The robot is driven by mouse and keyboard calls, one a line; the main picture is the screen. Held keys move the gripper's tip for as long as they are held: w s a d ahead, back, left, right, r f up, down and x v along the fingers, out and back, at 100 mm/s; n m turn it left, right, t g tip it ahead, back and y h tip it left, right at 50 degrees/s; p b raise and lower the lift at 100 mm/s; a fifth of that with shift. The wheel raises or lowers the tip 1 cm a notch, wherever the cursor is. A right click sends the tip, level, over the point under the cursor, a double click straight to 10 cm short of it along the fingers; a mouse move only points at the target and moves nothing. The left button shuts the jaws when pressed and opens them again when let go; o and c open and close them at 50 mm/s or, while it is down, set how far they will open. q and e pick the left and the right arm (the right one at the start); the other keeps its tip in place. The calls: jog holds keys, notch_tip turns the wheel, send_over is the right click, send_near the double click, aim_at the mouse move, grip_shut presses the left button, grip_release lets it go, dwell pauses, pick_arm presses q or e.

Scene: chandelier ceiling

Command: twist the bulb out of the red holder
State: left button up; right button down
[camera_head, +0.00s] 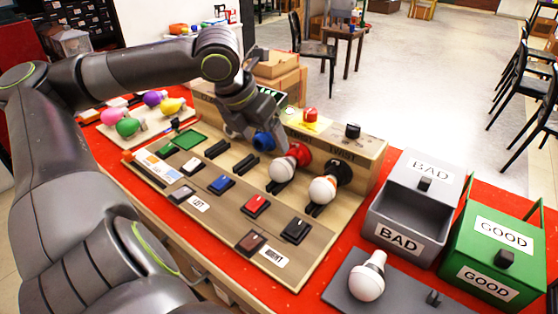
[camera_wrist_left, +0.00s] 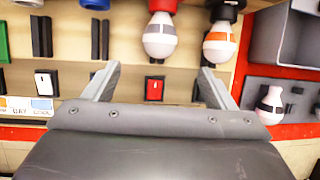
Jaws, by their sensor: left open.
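The red holder (camera_head: 300,153) is on the upright back panel of the wooden board. In the left wrist view the bulb (camera_wrist_left: 160,38) hangs below the red holder (camera_wrist_left: 162,5). My left gripper (camera_head: 274,128) shows in the head view above and to the left of the bulb, partly covering the panel. In the left wrist view its two fingers (camera_wrist_left: 155,75) are spread apart with nothing between them. My right gripper is not in view.
A white bulb with an orange band (camera_head: 322,189) sits in a black holder (camera_head: 340,171) just right. A blue holder (camera_head: 264,141) is to the left. A grey BAD bin (camera_head: 398,238), a green GOOD bin (camera_head: 488,270) and a loose bulb (camera_head: 367,280) stand at right.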

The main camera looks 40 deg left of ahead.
aim_at(277, 164)
pick_arm(q)
jog(key=b+x, duration=0.2)
jog(key=x, duration=0.8)
jog(key=shift+d, duration=0.1)
jog(key=shift+x, duration=0.85)
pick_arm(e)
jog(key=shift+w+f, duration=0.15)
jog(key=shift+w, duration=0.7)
pick_arm(q)
jog(key=c, duration=1.1)
jog(key=shift+c, duration=0.2)
jog(key=shift+s+a+n+t+h+p, duration=0.15)
jog(key=shift+n+h+p, duration=0.1)
jog(key=shift+h+p, duration=0.95)
jog(key=shift+w+a+n+t+h+p, duration=0.2)
jog(key=shift+h+p, duration=0.6)
jog(key=shift+p, duration=0.8)
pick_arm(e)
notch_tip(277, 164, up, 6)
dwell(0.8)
